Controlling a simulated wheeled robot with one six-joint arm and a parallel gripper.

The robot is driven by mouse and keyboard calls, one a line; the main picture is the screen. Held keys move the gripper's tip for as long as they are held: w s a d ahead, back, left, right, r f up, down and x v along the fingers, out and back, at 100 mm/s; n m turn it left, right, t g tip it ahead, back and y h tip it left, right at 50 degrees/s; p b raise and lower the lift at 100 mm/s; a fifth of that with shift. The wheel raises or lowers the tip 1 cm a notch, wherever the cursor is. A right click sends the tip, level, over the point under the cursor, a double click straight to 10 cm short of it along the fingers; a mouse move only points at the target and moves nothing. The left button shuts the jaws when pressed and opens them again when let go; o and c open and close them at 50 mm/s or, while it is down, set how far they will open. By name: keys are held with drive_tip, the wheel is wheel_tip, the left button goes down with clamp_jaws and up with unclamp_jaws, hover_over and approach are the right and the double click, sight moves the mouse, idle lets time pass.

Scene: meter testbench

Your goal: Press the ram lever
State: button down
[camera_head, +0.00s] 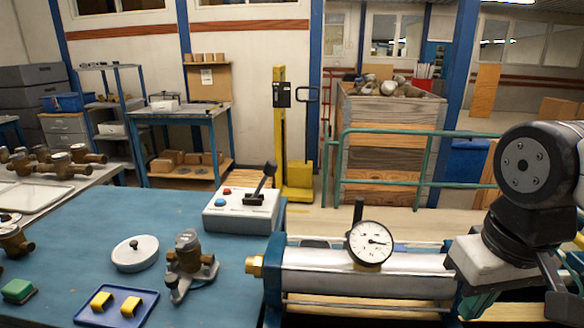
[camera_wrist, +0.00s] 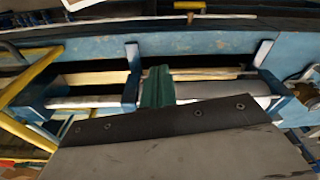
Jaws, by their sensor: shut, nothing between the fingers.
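A black lever with a round knob (camera_head: 266,176) stands tilted on a white control box (camera_head: 241,211) on the blue bench, in the middle of the head view. The box also has a red and a blue button. My gripper (camera_wrist: 157,86) shows in the wrist view as dark green fingers, shut and empty, over the blue bench frame and a metal rod. In the head view my arm is at the right edge, well to the right of the lever and apart from it; the fingertips are not clear there. The lever does not show clearly in the wrist view.
A silver cylinder (camera_head: 330,273) with a dial gauge (camera_head: 370,242) lies between the box and my arm. A brass meter (camera_head: 187,258), a white round lid (camera_head: 135,253) and a blue tray (camera_head: 117,314) sit on the bench. A green rail (camera_head: 385,131) stands behind.

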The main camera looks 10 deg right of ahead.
drive_tip(key=w+a+r+m+t+y, duration=0.1)
drive_tip(key=w+a+r+m, duration=0.15)
drive_tip(key=w, duration=0.45)
drive_tip(key=w+a+r+m+y, duration=0.1)
drive_tip(key=w+r+m+y, duration=0.15)
drive_tip(key=w, duration=0.35)
drive_tip(key=w+a+r+m+t+y, duration=0.1)
drive_tip(key=w+a+m, duration=0.15)
drive_tip(key=w, duration=0.45)
drive_tip(key=w+a+f+m+y, duration=0.1)
drive_tip(key=w+m+y, duration=0.2)
drive_tip(key=w+m, duration=0.4)
drive_tip(key=w+a+f+m+y, duration=0.1)
drive_tip(key=w+m+y, duration=0.3)
drive_tip(key=w, duration=1.2)
drive_tip(key=f+m, duration=0.1)
drive_tip(key=m, duration=0.2)
drive_tip(key=shift+w+f+m, duration=0.25)
drive_tip(key=shift+m, duration=0.1)
drive_tip(key=shift+a, duration=0.15)
drive_tip(key=w+a+r+x, duration=0.1)
drive_tip(key=r+x, duration=0.1)
drive_tip(key=x, duration=1)
drive_tip(key=shift+a+r+t, duration=0.15)
drive_tip(key=shift+a+t, duration=0.15)
drive_tip(key=shift+a, duration=0.1)
